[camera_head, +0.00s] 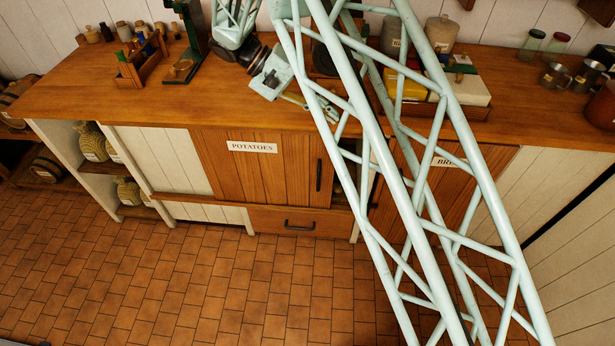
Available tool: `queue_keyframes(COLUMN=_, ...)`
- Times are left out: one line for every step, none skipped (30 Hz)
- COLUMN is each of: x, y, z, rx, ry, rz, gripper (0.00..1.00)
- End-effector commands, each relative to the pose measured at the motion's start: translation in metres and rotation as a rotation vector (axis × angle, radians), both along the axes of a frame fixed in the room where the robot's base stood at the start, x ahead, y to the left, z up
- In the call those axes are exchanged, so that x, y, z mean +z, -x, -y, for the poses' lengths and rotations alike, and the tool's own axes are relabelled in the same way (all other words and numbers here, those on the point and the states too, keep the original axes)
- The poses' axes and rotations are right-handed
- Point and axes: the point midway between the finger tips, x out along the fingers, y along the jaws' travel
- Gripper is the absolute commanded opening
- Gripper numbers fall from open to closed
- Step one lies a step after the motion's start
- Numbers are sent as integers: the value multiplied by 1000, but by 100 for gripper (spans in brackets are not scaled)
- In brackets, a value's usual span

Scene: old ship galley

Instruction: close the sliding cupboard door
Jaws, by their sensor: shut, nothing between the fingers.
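The cupboard under the wooden counter has a brown sliding door (255,180) labelled POTATOES, with a dark upright handle (319,175) near its right edge. A narrow dark gap shows to the right of this door, partly hidden by my arm. Further right is another brown door (455,190), its label starting BR, also partly covered by my arm. My gripper (282,90) is over the front part of the counter, above and apart from the POTATOES door. It is shut and empty.
The counter (75,95) carries a wooden caddy (140,65), a green stand (190,40), a tray of boxes (465,90) and metal mugs (555,75). A drawer (295,222) sits below the door. Open shelves with jars (92,142) stand left. The tiled floor (200,280) in front is clear.

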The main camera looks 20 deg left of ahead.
Motion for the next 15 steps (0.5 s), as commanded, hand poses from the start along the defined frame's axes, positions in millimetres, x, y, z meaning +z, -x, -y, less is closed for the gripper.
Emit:
queue_keyframes(x=-12, y=1, z=-6, rx=15, ry=22, rz=3, gripper=0)
queue_keyframes(x=-16, y=0, z=-9, rx=22, ry=34, rz=8, gripper=0)
queue_keyframes(x=-24, y=0, z=-13, rx=32, ry=52, rz=14, gripper=0)
queue_keyframes(x=-28, y=1, z=-16, rx=40, ry=64, rz=18, gripper=0)
queue_keyframes(x=-34, y=0, z=-19, rx=49, ry=75, rz=23, gripper=0)
queue_keyframes(x=-41, y=0, z=-23, rx=60, ry=91, rz=29, gripper=0)
queue_keyframes(x=-46, y=0, z=-26, rx=67, ry=102, rz=35, gripper=0)
queue_keyframes(x=-51, y=0, z=-29, rx=76, ry=114, rz=40, gripper=0)
queue_keyframes(x=-58, y=0, z=-34, rx=88, ry=130, rz=46, gripper=0)
queue_keyframes(x=-63, y=1, z=-37, rx=96, ry=141, rz=51, gripper=0)
queue_keyframes(x=-69, y=1, z=-39, rx=105, ry=154, rz=57, gripper=0)
queue_keyframes(x=-75, y=1, z=-43, rx=115, ry=168, rz=65, gripper=0)
queue_keyframes(x=-81, y=2, z=-47, rx=125, ry=180, rz=70, gripper=0)
queue_keyframes(x=-86, y=2, z=-50, rx=135, ry=190, rz=77, gripper=0)
queue_keyframes(x=-93, y=2, z=-55, rx=147, ry=204, rz=85, gripper=0)
